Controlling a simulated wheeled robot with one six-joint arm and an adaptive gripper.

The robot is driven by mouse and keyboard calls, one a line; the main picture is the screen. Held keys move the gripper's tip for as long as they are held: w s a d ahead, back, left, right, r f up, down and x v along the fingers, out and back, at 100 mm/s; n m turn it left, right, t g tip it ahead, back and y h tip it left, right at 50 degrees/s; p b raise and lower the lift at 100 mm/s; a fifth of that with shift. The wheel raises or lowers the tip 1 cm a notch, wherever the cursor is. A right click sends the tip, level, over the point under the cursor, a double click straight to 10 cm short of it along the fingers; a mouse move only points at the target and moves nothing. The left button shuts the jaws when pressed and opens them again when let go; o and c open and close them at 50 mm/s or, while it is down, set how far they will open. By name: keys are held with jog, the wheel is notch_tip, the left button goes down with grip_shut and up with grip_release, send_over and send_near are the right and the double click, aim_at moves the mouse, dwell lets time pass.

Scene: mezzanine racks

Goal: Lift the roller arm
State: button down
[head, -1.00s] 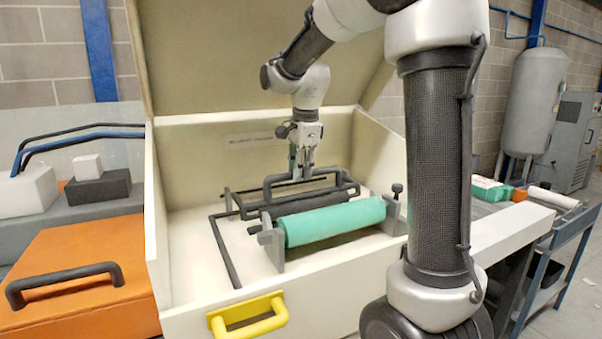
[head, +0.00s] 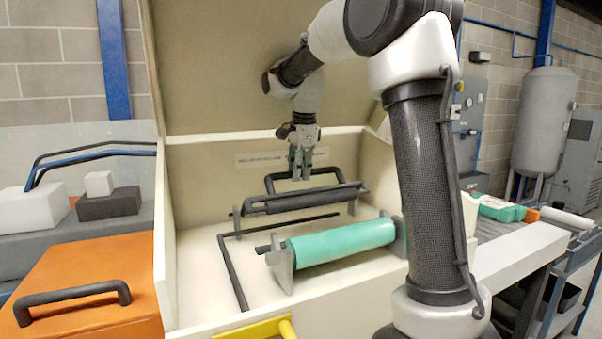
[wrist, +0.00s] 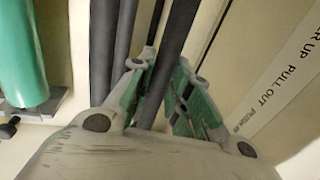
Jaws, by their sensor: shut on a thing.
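The roller arm (head: 318,199) is a black frame with a dark cross roller and a raised handle bar, inside the open cream box. It is tilted up and back, clear of the green roller (head: 340,243). My gripper (head: 301,176) is shut on the handle bar, pointing down. In the wrist view the dark bar (wrist: 180,28) passes between the green-padded fingers (wrist: 158,100), with the frame's other dark bars beside it. The green roller (wrist: 20,55) shows at the left there. The fingertips' contact with the bar is partly hidden.
The box has a yellow handle (head: 255,330) at its front and a raised lid (head: 260,70) behind my arm. A label (head: 281,158) is on its back wall. An orange case (head: 85,285) stands left. The box floor in front of the green roller is clear.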

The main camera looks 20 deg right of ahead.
dwell(0.4)
jog(key=c, duration=1.3)
grip_release()
jog(key=shift+w, duration=0.1)
